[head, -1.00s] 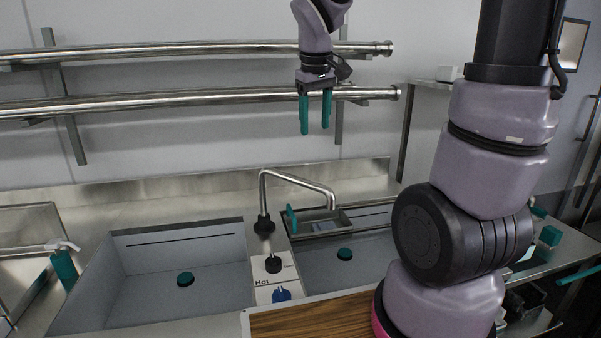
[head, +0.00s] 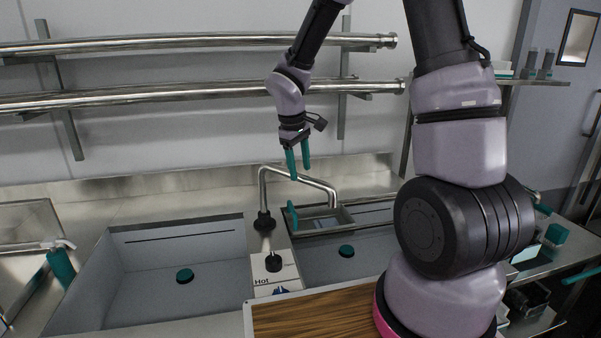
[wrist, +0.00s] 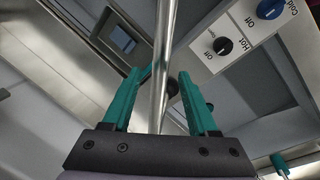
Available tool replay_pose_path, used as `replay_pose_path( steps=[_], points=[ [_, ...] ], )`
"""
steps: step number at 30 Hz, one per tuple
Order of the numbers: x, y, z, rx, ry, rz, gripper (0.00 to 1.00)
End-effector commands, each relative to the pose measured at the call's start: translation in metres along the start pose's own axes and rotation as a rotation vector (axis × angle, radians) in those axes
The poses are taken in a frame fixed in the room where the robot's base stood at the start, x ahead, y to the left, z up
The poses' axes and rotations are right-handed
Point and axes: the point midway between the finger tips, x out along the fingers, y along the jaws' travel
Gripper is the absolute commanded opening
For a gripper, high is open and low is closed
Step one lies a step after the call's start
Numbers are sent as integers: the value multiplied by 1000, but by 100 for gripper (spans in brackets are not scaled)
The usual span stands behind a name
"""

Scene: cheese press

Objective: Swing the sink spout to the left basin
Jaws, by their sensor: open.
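The silver sink spout (head: 300,178) rises from a black base between the two basins, and its arm points right, with its tip over the right basin (head: 375,250). The left basin (head: 140,295) is empty apart from a teal drain plug. My gripper (head: 299,172) is open at the spout's horizontal arm. In the wrist view the spout tube (wrist: 161,70) runs between the two teal fingers of my gripper (wrist: 165,85), with gaps on both sides. I cannot tell whether either finger touches it.
A tap panel (head: 274,272) with black and blue knobs lies between the basins. A small tray (head: 322,222) with a teal handle sits at the right basin's back. Steel rails (head: 180,97) run along the wall. A wooden board (head: 320,318) lies in front.

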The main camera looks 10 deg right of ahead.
Motion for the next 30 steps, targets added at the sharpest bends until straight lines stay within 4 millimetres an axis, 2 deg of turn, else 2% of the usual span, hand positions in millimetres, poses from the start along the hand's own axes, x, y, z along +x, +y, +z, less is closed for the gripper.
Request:
replay_pose_path(
  steps=[3,6,14,15,19,20,30],
  points=[
    [13,0,0,0,-1,-1,59],
    [18,0,0,-1,1,0,59],
    [19,0,0,0,1,0,59],
    [19,0,0,0,1,0,56],
    [19,0,0,1,1,0,6],
    [19,0,0,1,1,0,0],
    [19,0,0,1,1,0,0]
  ],
)
